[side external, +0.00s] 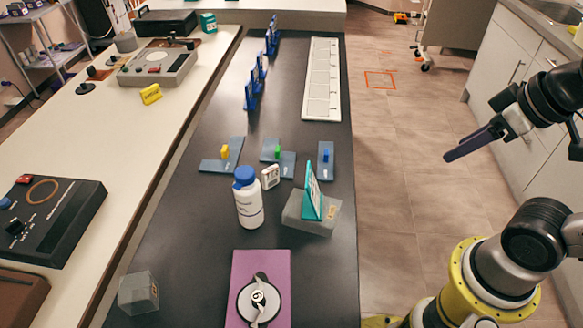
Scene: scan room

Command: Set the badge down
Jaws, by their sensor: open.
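My gripper (455,152) is at the right, over the floor and clear of the dark table (335,265). It is open, and nothing shows between its fingers, though they overlap from this side. A teal upright plate with a white printed face (314,194) stands in a grey block (303,217) on the table. A small white piece with a dark window (270,177) stands beside a white bottle with a blue cap (248,198). Either could be the badge; I cannot tell which.
Grey plates with yellow (225,152), green (278,151) and blue (326,155) pieces lie behind the bottle. Blue stands (251,95) and a white slotted strip (321,80) are farther back. A purple mat (243,268) with a round dial and a clear cube (138,293) are in front.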

